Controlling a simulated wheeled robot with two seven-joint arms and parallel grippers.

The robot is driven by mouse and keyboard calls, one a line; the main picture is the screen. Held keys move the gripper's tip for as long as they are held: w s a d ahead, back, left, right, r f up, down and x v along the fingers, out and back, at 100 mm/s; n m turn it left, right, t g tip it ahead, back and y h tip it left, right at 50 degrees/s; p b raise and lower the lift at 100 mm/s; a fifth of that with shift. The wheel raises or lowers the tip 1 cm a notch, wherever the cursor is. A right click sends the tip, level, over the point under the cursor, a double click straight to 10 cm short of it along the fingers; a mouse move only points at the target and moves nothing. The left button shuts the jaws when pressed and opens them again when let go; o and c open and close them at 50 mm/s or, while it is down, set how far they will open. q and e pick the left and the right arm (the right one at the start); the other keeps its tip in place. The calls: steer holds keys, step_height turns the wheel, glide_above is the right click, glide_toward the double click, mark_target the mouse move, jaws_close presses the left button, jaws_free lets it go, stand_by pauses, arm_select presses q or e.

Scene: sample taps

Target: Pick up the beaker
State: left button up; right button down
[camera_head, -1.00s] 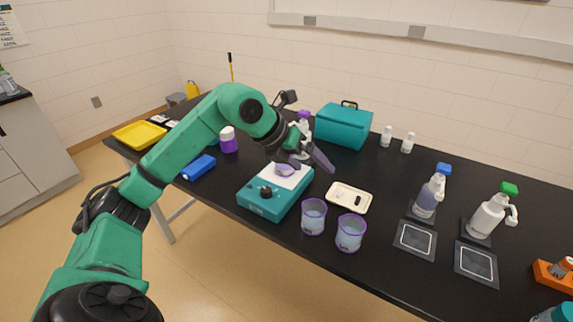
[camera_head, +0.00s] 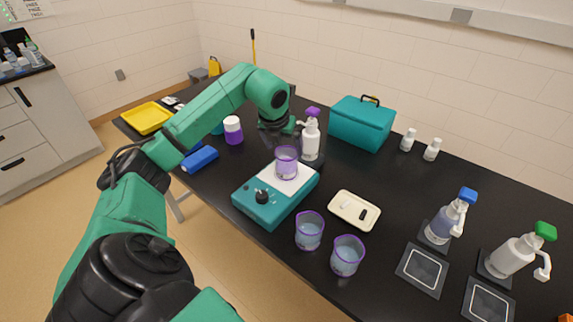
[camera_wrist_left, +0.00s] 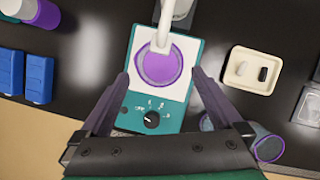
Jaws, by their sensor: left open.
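A clear beaker with a purple rim (camera_head: 286,163) stands upright on the white top of a teal stirrer (camera_head: 262,209). From above, it shows in the left wrist view (camera_wrist_left: 159,68) as a purple circle, with a white spout crossing it. My left gripper (camera_wrist_left: 160,76) is open and empty, its two dark fingers to the left and right of the beaker in that view. I cannot tell the height between them. My right gripper is not in view.
A white pump bottle with purple top (camera_head: 311,135) stands right behind the stirrer. Two similar beakers (camera_head: 309,231) (camera_head: 347,256) stand in front, near a cream tray (camera_head: 340,212). A teal case (camera_head: 361,124) is behind; blue blocks (camera_head: 200,158) lie left.

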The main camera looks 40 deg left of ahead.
mark_target(287, 153)
arm_select(q)
steer(key=p+x, duration=0.2)
steer(key=x, duration=0.3)
steer(key=shift+w+a+f+p, duration=0.1)
steer(key=shift+w+f+p, duration=0.1)
steer(key=shift+p, duration=0.2)
steer(key=shift+f, duration=0.2)
steer(key=shift+c, duration=1.2)
jaws_close()
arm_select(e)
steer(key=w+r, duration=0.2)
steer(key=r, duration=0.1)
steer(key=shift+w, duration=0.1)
arm_select(q)
steer(key=shift+w+r+b, duration=0.1)
steer(key=shift+r+b, duration=0.1)
steer(key=shift+b, duration=0.1)
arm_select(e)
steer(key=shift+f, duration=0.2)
